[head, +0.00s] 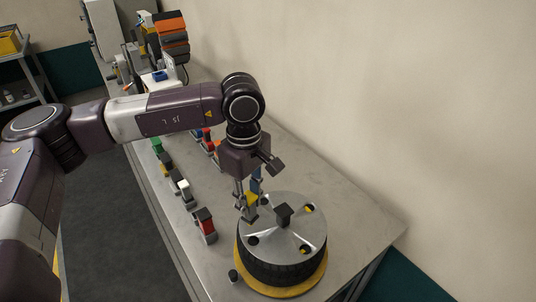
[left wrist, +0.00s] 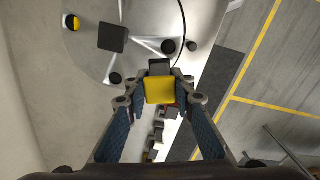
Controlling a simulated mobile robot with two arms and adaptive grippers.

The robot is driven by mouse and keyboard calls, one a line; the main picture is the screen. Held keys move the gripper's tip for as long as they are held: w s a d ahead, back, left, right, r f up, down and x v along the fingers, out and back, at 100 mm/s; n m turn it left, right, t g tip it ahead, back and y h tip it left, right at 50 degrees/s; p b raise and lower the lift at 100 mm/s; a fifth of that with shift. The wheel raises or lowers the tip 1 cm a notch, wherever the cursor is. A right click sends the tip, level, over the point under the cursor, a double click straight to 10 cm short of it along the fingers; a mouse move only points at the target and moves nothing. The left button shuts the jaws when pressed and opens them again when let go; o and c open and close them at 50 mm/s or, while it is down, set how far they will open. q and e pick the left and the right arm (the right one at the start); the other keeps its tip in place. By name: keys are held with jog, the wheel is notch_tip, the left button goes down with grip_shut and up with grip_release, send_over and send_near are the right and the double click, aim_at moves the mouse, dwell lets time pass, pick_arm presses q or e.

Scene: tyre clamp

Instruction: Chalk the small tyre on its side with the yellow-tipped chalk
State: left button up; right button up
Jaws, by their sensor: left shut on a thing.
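My left gripper (head: 248,206) comes down from above and is shut on the yellow-tipped chalk (head: 252,199). In the left wrist view the chalk's yellow face (left wrist: 159,90) shows between the two fingertips (left wrist: 160,85), with a dark part beyond it. The tyre (head: 283,268) lies flat, black and treaded, around a grey metal disc (head: 300,225) with several holes and a dark square centre post (head: 284,214). The gripper is over the disc's left edge in the head view. Whether the chalk touches anything is unclear. My right gripper is not in view.
A yellow round base (head: 262,287) lies under the tyre. A red-topped block (head: 205,222), a white-topped block (head: 184,191) and a green block (head: 157,145) stand in a row along the bench's left edge. An orange-and-black stack (head: 171,36) stands at the back. Bare bench (head: 350,225) lies right of the tyre.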

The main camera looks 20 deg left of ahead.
pick_arm(q)
jog(key=w+r+n+p, duration=0.3)
jog(key=w+n, duration=0.8)
jog(key=n, duration=0.5)
jog(key=shift+s+f+b, duration=0.15)
jog(key=shift+f+b, duration=0.65)
jog(key=shift+f, duration=0.55)
jog(key=shift+s+f+b, duration=0.1)
jog(key=shift+f+b, duration=0.65)
jog(key=shift+f, duration=0.6)
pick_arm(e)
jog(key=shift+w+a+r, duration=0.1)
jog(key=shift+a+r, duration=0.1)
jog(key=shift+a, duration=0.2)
pick_arm(q)
jog(key=shift+f+b, duration=0.5)
jog(key=shift+f, duration=0.1)
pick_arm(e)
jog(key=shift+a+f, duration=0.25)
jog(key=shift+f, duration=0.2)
pick_arm(q)
jog(key=shift+f, duration=0.15)
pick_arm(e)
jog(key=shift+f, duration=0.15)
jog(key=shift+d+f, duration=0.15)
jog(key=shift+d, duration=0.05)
